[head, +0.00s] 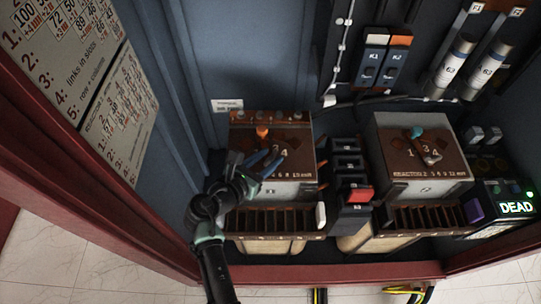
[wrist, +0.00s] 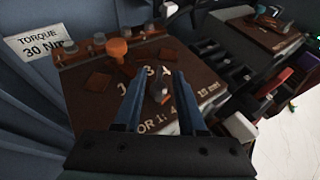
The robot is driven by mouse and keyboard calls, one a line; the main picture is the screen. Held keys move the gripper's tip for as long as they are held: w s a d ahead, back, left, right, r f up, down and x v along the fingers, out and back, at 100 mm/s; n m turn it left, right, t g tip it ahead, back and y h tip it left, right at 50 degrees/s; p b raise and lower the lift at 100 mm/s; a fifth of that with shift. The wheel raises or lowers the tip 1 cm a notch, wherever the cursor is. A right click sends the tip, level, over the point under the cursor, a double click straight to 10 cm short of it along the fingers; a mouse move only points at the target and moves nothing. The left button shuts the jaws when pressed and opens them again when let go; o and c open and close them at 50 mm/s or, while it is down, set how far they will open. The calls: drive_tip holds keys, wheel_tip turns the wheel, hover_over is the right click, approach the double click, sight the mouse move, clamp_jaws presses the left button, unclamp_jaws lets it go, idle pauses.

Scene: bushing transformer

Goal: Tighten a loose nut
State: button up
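My gripper (head: 268,163) has blue fingers and is over the brown top of the left box (head: 300,150). In the wrist view my gripper (wrist: 157,92) has its fingers apart. A small grey metal piece, perhaps a stud or nut (wrist: 157,88), shows between them; I cannot tell whether the fingers touch it. An orange cap (head: 262,131) stands behind on the same top, and also shows in the wrist view (wrist: 117,47). Several grey bolt heads line the back edge of that top. Which nut is loose cannot be seen.
A second brown-topped box (head: 384,170) stands at right with a teal cap (head: 417,132). Between the boxes is a dark block with a red part (head: 359,194). A slotted rack (head: 268,221) runs along the front. A "TORQUE" label (wrist: 37,43) is on the blue wall.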

drive_tip(key=shift+w+d+f, duration=0.3)
drive_tip(key=shift+w+d, duration=0.1)
drive_tip(key=shift+w, duration=0.15)
clamp_jaws()
